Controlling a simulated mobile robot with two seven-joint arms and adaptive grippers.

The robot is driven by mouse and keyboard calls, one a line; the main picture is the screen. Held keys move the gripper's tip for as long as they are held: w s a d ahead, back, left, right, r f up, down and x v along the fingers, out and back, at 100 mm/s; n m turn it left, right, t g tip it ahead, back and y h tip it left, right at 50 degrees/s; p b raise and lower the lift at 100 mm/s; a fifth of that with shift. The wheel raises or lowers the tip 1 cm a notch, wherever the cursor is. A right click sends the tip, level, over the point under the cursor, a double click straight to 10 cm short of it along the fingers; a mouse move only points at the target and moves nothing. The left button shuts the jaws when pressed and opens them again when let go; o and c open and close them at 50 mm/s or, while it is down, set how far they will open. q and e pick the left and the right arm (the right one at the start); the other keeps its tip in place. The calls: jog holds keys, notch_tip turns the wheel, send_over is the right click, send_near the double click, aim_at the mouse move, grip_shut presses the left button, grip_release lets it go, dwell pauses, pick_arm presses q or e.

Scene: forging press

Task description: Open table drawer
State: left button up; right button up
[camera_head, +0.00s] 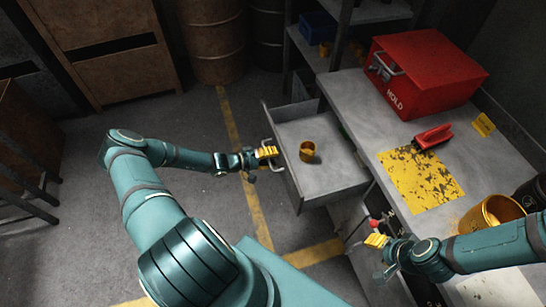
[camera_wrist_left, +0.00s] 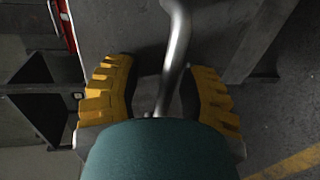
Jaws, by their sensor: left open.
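The table drawer (camera_head: 338,170) stands pulled out from the grey table (camera_head: 365,90), its inside showing in the head view. A small gold cup (camera_head: 307,151) is inside it. My left gripper (camera_head: 267,153) is at the drawer's front, by the handle. In the left wrist view the bent metal handle (camera_wrist_left: 177,50) runs between the yellow fingers of the left gripper (camera_wrist_left: 165,95). The fingers are apart, one on each side of the handle, with gaps visible. My right gripper (camera_head: 377,241) is near the table's front edge, too small to read its opening.
A red box (camera_head: 425,75) marked HOLD, a red-handled tool (camera_head: 432,137), a worn yellow mat (camera_head: 420,180) and a larger gold container (camera_head: 491,213) are on the table. Shelves (camera_head: 345,40) and barrels (camera_head: 215,40) stand behind. The floor (camera_head: 210,115) left of the drawer is clear.

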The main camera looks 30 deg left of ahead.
pick_arm(q)
jog(key=p+v, duration=0.2)
jog(key=v, duration=1.3)
jog(key=shift+s+a, duration=0.15)
jog(key=shift+s, duration=0.1)
dwell(0.8)
dwell(0.5)
jog(key=v, duration=1.2)
jog(key=shift+f, duration=0.1)
